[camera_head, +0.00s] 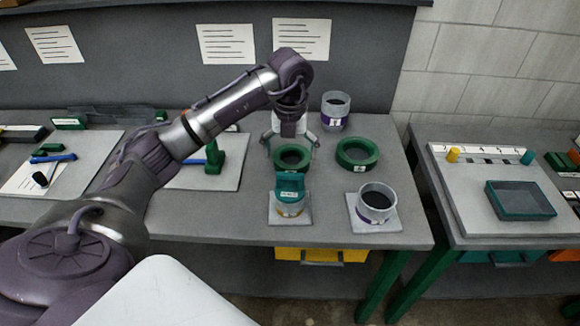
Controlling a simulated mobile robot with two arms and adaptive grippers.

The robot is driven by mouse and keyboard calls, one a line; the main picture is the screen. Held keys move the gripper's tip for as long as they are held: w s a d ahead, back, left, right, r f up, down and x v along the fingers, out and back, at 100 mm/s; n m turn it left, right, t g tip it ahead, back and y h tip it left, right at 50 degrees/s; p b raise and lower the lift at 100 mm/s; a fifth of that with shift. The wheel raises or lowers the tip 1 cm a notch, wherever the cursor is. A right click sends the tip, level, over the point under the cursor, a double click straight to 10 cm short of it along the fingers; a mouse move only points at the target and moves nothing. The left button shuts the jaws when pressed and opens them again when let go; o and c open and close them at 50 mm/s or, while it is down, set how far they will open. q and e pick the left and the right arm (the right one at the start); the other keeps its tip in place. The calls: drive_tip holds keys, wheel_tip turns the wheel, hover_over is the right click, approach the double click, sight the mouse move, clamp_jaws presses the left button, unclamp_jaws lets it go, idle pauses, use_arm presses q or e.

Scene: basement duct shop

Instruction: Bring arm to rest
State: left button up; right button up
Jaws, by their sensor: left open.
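My left arm reaches in from the left over the grey workbench (240,208). Its gripper (291,150) points down and is open, its fingers spread above a green ring (292,158). I cannot tell whether the fingers touch the ring. A second green ring (358,153) lies to the right of the gripper. A teal piece (290,184) sits on a yellow-banded part on a small light pad, in front of the gripper. My right gripper does not show.
A grey cup (377,202) stands on a pad at the front right, and another (335,108) stands behind the rings. A second table (470,213) on the right holds a white board with a dark tray (520,200). Green and blue tools lie on the left. A dark panel stands behind.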

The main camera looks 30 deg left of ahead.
use_arm(q)
drive_tip(key=shift+r, duration=0.75)
